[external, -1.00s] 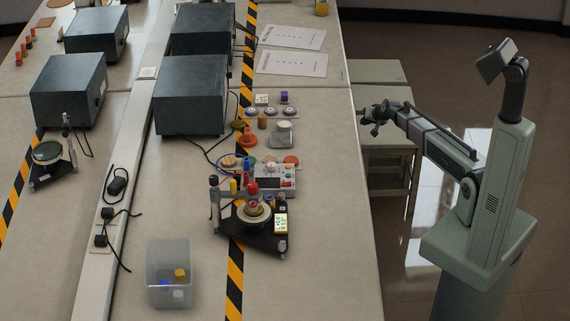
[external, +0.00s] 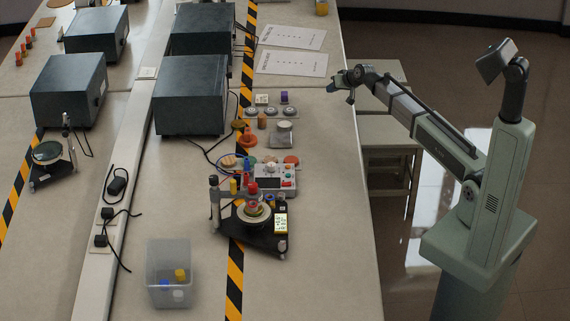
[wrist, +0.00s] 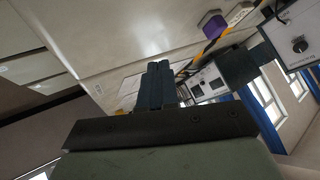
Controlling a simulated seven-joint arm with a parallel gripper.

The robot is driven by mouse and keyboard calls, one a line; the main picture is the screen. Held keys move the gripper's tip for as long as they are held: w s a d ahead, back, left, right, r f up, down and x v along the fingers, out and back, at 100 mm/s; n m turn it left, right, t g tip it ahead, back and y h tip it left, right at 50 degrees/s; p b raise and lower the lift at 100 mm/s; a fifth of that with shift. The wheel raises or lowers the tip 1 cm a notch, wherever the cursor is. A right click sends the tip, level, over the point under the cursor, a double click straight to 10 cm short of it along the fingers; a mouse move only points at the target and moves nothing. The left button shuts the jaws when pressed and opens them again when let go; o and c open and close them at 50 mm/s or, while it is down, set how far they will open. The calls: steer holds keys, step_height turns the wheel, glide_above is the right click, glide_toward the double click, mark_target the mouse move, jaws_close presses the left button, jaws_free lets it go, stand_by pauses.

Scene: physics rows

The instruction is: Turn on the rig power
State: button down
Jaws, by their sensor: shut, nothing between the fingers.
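A rig (external: 252,228) on a black base stands at the front middle of the table, with a red-topped stack on its round plate. Directly behind it is a small pale control box (external: 283,178) with red and green buttons or sockets; which part switches the power is too small to tell. My gripper (external: 335,83) is raised at the table's right edge, to the right of and farther back than the rig, touching nothing. In the wrist view its dark fingers (wrist: 158,78) are together and empty.
Large dark boxes (external: 190,95) stand at the middle and left. A clear bin (external: 169,272) with small caps is at the front. A row of weights (external: 271,111) lies behind the control box, and papers (external: 292,63) farther back. The table's right strip is clear.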

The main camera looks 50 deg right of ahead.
steer(key=s+a+r+n+g+y, duration=0.1)
steer(key=a+r+n, duration=0.1)
steer(key=a, duration=0.5)
steer(key=s+a+r+n+g+y, duration=0.1)
steer(key=a+n, duration=0.1)
steer(key=a, duration=0.5)
step_height(320, 180, up, 10)
steer(key=n+g, duration=0.6)
steer(key=n, duration=0.4)
glide_above(289, 183)
steer(key=s+d, duration=0.2)
steer(key=shift+w+f, duration=0.1)
steer(key=shift+f, duration=0.1)
steer(key=x, duration=1.2)
steer(key=shift+d+f, duration=0.25)
steer(key=shift+d, duration=0.1)
steer(key=shift+f, duration=0.75)
